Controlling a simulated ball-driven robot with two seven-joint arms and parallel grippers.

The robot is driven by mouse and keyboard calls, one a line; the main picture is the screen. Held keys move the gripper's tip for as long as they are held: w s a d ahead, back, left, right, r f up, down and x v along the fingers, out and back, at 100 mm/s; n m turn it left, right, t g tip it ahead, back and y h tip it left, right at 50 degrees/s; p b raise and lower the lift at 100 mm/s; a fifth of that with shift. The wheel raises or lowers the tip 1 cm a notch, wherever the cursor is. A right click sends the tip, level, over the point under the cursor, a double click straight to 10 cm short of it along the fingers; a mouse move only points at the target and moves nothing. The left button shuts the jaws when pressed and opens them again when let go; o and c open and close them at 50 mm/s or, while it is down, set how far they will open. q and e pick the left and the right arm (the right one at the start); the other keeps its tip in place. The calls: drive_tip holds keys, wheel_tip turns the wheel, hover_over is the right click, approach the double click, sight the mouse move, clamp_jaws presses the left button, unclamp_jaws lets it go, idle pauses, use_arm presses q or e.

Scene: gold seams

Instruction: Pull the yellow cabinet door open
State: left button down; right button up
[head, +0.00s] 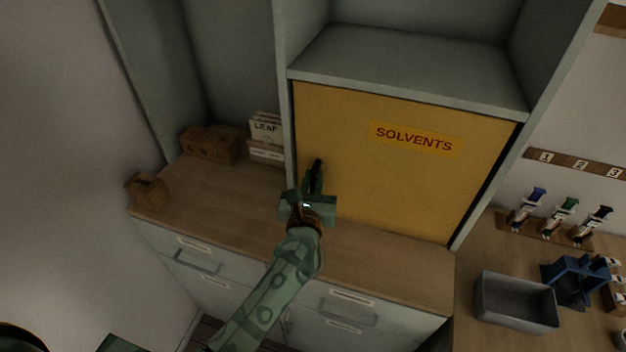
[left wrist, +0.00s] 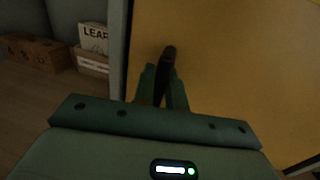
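The yellow cabinet door (head: 400,185) carries a label reading SOLVENTS and looks closed in its grey frame. It also fills much of the left wrist view (left wrist: 245,70). A dark upright door handle (head: 317,164) stands near the door's left edge. My left gripper (head: 312,183) is at this handle. In the left wrist view its two green fingers (left wrist: 163,88) lie close on both sides of the dark handle (left wrist: 168,58), and they look shut on it. The handle's lower part is hidden by the fingers. My right gripper is not in view.
A wooden counter (head: 222,195) with drawers runs below the door. A card box marked LEAF (head: 266,140) and brown boxes (head: 210,145) stand left of the cabinet. A grey bin (head: 515,301) and a blue holder (head: 575,280) stand at the right. Counter space before the door is clear.

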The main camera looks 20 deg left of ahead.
sight(309, 157)
use_arm(q)
drive_tip(key=shift+a+m, duration=0.1)
drive_tip(key=shift+m, duration=0.2)
drive_tip(key=m, duration=0.3)
drive_tip(key=a+m+t+p, duration=0.1)
drive_tip(key=m, duration=0.4)
drive_tip(key=shift+a+r+m+t+h, duration=0.25)
drive_tip(key=shift+r+m+t+h, duration=0.05)
drive_tip(key=shift+r+h, duration=0.1)
drive_tip(key=m, duration=0.1)
drive_tip(key=m+p, duration=0.1)
drive_tip(key=m, duration=0.1)
drive_tip(key=m+h+p, duration=0.1)
drive_tip(key=m, duration=0.1)
drive_tip(key=shift+a+r+t, duration=0.25)
drive_tip(key=shift+r+t, duration=0.05)
drive_tip(key=shift+r, duration=0.1)
drive_tip(key=shift+r+m+h+p, duration=0.15)
drive_tip(key=shift+m+h+p, duration=0.25)
drive_tip(key=shift+m, duration=0.8)
drive_tip(key=shift+r+m+h+p, duration=0.15)
drive_tip(key=shift+m+h+p, duration=0.25)
drive_tip(key=shift+m, duration=0.8)
drive_tip(key=shift+s, duration=0.1)
